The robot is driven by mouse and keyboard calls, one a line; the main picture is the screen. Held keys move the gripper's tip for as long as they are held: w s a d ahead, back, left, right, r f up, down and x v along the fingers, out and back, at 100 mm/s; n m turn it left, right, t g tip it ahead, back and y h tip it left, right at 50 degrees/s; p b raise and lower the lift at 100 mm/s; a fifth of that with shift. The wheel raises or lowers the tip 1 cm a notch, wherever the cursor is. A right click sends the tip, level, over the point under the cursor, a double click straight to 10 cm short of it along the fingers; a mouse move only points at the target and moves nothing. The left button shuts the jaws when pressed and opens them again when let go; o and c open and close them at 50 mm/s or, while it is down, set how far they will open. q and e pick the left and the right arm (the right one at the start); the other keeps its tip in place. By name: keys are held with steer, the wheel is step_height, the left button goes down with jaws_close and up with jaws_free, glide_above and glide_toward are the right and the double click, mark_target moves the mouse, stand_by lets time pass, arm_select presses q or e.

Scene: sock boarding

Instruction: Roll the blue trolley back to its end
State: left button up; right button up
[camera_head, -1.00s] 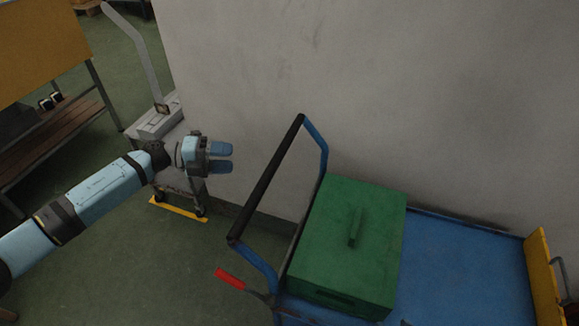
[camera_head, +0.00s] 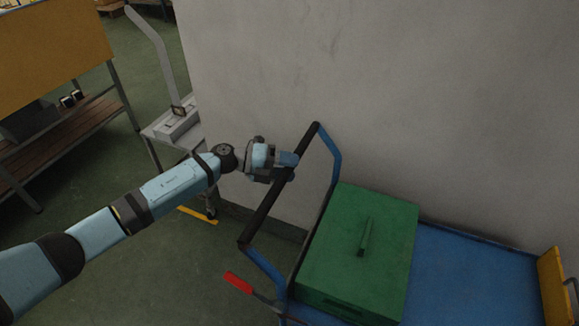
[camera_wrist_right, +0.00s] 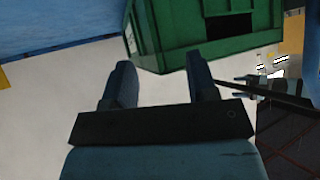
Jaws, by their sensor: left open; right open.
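The blue trolley (camera_head: 460,270) stands along the grey wall, its black-gripped push handle (camera_head: 268,207) at its left end. My left gripper (camera_head: 289,166) is open at the upper part of the handle bar, with its fingers at the bar; I cannot tell whether they touch it. A green lidded box (camera_head: 362,250) rests on the trolley deck. My right gripper (camera_wrist_right: 160,85) shows only in the right wrist view, open and empty. The green box also shows there (camera_wrist_right: 185,30), beyond its fingertips.
A red-handled lever (camera_head: 238,283) sticks out at the trolley's left end. A yellow end panel (camera_head: 553,285) stands at the right end. A small grey cart (camera_head: 178,128) stands behind my left arm, and a shelved bench (camera_head: 60,150) at the far left. Floor left of the trolley is clear.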

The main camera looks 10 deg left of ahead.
arm_select(q)
steer(key=shift+d, duration=0.15)
steer(key=shift+c, duration=0.2)
arm_select(e)
steer(key=shift+w+a+r, duration=0.15)
steer(key=shift+a, duration=0.1)
arm_select(q)
jaws_close()
arm_select(e)
steer(key=shift+a, duration=0.1)
